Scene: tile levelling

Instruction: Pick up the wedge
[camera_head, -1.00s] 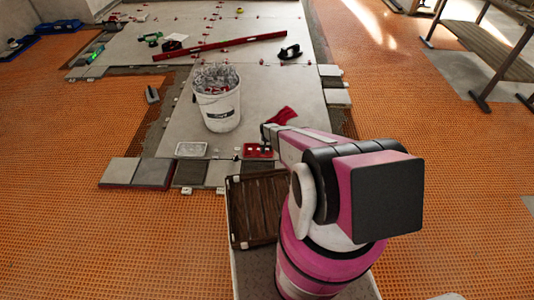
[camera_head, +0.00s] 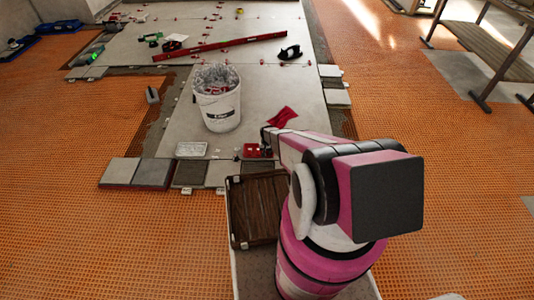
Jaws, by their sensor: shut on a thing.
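My gripper (camera_head: 267,140) is small and dark at the far end of my pink and white arm. It is low over the right part of a small red tray (camera_head: 252,150) on the grey slab. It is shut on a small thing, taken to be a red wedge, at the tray. My arm and the small size hide the fingertips and most of the held wedge. Small red and white pieces show in the tray, too small to tell apart.
A white bucket (camera_head: 218,112) stands behind the tray. A white tray (camera_head: 191,149) lies left of it and a red cloth (camera_head: 282,117) behind the gripper. A brown wooden crate (camera_head: 256,205) is in front. A long red level (camera_head: 220,46) lies farther back.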

